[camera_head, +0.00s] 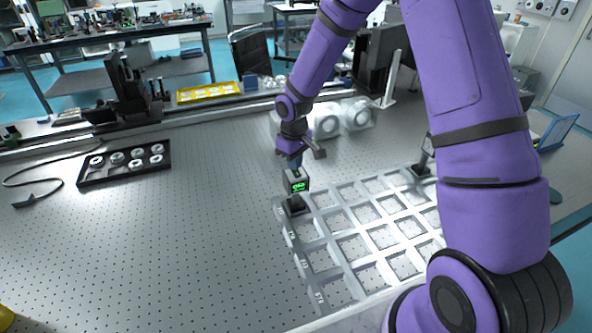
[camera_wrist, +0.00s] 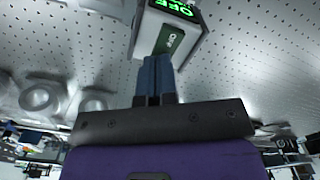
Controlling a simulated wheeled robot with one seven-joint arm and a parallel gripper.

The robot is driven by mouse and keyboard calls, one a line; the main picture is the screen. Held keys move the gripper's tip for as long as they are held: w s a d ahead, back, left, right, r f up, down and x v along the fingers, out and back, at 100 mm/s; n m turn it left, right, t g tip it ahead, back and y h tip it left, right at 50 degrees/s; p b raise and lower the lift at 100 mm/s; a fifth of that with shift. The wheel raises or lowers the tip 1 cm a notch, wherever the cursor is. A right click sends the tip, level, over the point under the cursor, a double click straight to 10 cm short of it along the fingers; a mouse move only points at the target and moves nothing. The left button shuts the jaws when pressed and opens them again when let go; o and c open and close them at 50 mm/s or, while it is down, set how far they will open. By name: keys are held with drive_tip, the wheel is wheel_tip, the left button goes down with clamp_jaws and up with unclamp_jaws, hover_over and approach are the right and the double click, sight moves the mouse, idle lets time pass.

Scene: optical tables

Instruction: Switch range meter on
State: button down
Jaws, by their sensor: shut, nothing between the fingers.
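The range meter (camera_head: 296,181) is a small light-grey box with a dark front and lit green characters. It stands on a dark base at the back left corner of a white grid frame (camera_head: 331,252). In the wrist view the range meter (camera_wrist: 146,32) fills the top middle; its green letters look like OFF, cut by the picture edge. My gripper (camera_head: 294,164) is just above the meter. Its blue fingers (camera_wrist: 154,60) are shut with nothing between them, their tips at the meter's edge. I cannot tell whether they touch it.
A black tray (camera_head: 124,178) with several white round parts lies on the table at left. White cylindrical parts (camera_head: 326,121) stand behind my gripper. A yellow tray (camera_head: 208,93) is further back. Another dark-based device (camera_head: 421,168) stands at the grid's back right.

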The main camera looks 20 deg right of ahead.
drive_tip(key=shift+r, duration=3.45)
drive_tip(key=shift+r, duration=0.25)
drive_tip(key=s+d+r+m+t+h, duration=0.1)
drive_tip(key=s+d+r, duration=0.1)
drive_tip(key=s+r, duration=0.55)
drive_tip(key=s+d+r+m+t, duration=0.15)
drive_tip(key=s+r, duration=0.35)
drive_tip(key=r, duration=0.6)
drive_tip(key=s+d+r+m+t, duration=0.1)
drive_tip(key=s+r, duration=0.2)
drive_tip(key=s, duration=0.6)
drive_tip(key=s+d+r+m+t+y, duration=0.1)
drive_tip(key=s+r, duration=0.3)
drive_tip(key=s, duration=0.6)
drive_tip(key=shift+s+d+m+t, duration=0.3)
drive_tip(key=shift+d+m+t, duration=0.05)
drive_tip(key=shift+d+m, duration=0.4)
